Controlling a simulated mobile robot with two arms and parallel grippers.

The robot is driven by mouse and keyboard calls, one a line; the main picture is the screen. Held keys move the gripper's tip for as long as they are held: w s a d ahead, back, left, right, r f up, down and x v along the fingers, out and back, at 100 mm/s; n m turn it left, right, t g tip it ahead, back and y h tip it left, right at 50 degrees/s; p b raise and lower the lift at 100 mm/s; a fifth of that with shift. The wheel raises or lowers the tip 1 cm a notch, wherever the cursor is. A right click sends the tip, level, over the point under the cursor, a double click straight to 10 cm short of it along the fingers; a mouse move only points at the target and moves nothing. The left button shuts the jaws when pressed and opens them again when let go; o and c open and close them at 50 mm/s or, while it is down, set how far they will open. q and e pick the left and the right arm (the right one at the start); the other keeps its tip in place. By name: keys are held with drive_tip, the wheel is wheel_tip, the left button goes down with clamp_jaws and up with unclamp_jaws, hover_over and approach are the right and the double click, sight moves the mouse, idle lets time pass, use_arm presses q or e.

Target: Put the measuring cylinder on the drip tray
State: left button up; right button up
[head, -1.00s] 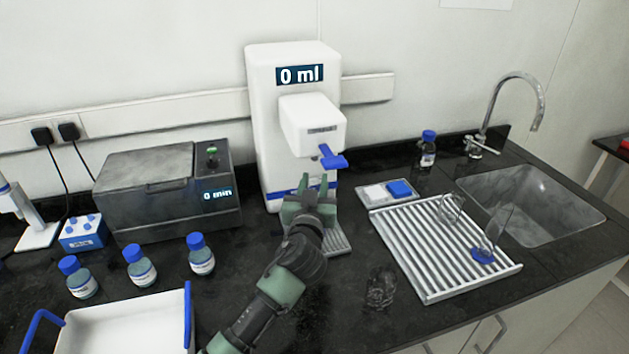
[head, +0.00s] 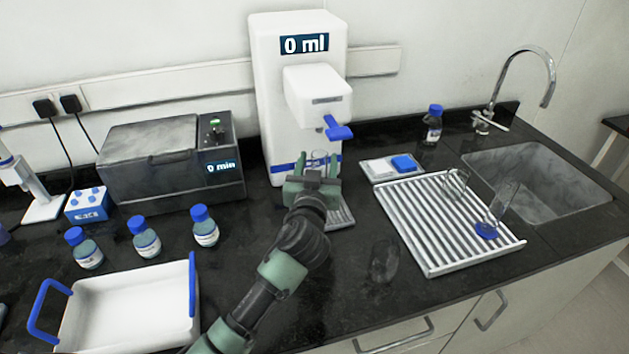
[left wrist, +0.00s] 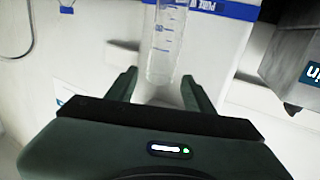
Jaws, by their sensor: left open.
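A clear, slim graduated vessel, which looks like the measuring cylinder (left wrist: 163,45), shows between and beyond the fingertips in the left wrist view. In the head view its clear upper part (head: 318,158) rises behind my left gripper (head: 312,188), under the dispenser spout. My left gripper is open, its fingers on either side of the vessel in the wrist picture. The drip tray (head: 341,217) is partly covered by my gripper and arm. The vessel's foot is hidden, so I cannot tell how it meets the tray. My right gripper is not in view.
A white dispenser (head: 275,100) reads 0 ml. A drying rack (head: 432,262) holds a beaker (head: 456,184) and a clear cylinder with a blue foot (head: 487,230). A glass beaker (head: 384,262) stands near the bench's front. Several blue-capped bottles (head: 146,242) stand left.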

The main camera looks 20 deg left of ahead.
use_arm(q)
drive_tip(key=s+d+b, duration=0.1)
drive_tip(key=s, duration=0.8)
drive_tip(key=shift+d+b, duration=0.4)
